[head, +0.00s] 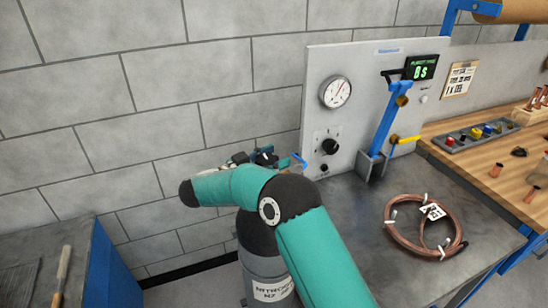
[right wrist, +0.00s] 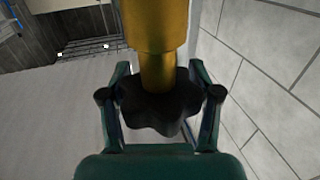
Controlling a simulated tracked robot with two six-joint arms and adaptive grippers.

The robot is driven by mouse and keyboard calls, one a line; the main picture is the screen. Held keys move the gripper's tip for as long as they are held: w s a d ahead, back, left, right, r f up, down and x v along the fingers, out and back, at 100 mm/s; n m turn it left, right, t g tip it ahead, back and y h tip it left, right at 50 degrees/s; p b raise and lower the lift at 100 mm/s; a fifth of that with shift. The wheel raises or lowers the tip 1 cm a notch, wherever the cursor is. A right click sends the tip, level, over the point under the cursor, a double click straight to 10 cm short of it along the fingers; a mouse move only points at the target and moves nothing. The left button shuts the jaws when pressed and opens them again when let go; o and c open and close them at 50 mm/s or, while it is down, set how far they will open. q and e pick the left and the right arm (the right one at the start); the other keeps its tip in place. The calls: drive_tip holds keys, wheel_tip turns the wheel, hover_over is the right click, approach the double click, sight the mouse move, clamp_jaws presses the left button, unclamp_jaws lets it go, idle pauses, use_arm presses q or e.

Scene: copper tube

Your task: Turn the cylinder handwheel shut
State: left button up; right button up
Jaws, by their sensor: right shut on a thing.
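The black lobed handwheel (right wrist: 158,104) sits on a brass valve stem (right wrist: 157,30) in the right wrist view. My right gripper (right wrist: 160,96) has one finger on each side of the handwheel and is shut on it. In the head view the grey cylinder (head: 268,278) stands low in the middle, with a white label reading as nitrogen. My teal right arm crosses in front of its top and hides the handwheel there. Only small dark and teal parts of the right gripper (head: 263,158) show behind the arm. My left gripper is not in view.
A panel (head: 350,60) with a gauge (head: 336,92), black knobs and a blue lever stands behind the grey bench (head: 365,250). A copper tube coil (head: 395,243) lies on the bench. A wooden bench with tools is at right, a blue cabinet (head: 110,268) at left. A block wall is close behind.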

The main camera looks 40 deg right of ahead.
drive_tip(key=o, duration=1)
drive_tip(key=shift+a, duration=0.1)
drive_tip(key=a, duration=1.2)
